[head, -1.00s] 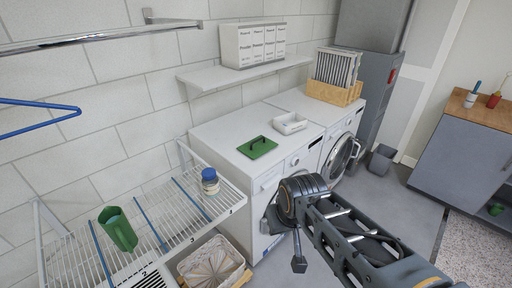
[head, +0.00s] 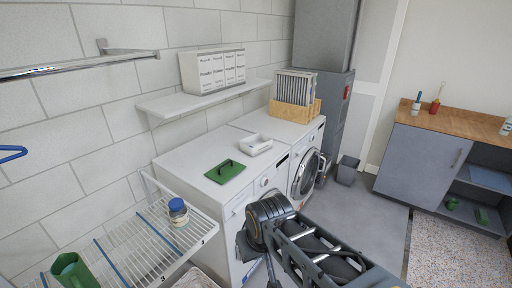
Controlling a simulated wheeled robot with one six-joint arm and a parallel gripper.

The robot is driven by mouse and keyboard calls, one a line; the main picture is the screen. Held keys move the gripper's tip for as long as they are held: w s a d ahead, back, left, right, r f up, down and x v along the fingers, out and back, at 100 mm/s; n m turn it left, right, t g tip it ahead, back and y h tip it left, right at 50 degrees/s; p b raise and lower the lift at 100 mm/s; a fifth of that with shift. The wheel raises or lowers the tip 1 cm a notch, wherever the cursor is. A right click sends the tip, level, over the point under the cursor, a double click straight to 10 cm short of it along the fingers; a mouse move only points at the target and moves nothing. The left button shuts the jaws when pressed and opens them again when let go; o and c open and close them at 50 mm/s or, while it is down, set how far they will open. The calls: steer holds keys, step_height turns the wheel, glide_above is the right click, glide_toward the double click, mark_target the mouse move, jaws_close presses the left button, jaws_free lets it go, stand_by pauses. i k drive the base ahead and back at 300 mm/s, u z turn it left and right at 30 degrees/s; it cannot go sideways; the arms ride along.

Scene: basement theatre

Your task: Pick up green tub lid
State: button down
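The green tub lid (head: 225,171) lies flat on top of the nearer white washing machine (head: 188,163). It is a flat green square with a dark raised handle across its middle. My arm reaches in from the bottom right, with its wrist joint in front of the machine, below and to the right of the lid. My gripper is apart from the lid. Its fingertips are hidden or too small to make out, so I cannot tell whether it is open.
A white tray (head: 255,144) sits right of the lid. A wooden crate of filters (head: 287,108) stands on the farther machine. A wall shelf (head: 206,102) holds a white box (head: 213,71). A wire rack (head: 140,250) with a blue-capped jar (head: 178,211) and green jug (head: 72,270) is at left.

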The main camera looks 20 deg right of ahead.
mark_target(228, 169)
steer(key=z, duration=1.7)
steer(key=i, duration=1.3)
steer(key=u, duration=3.4)
steer(key=i, duration=0.5)
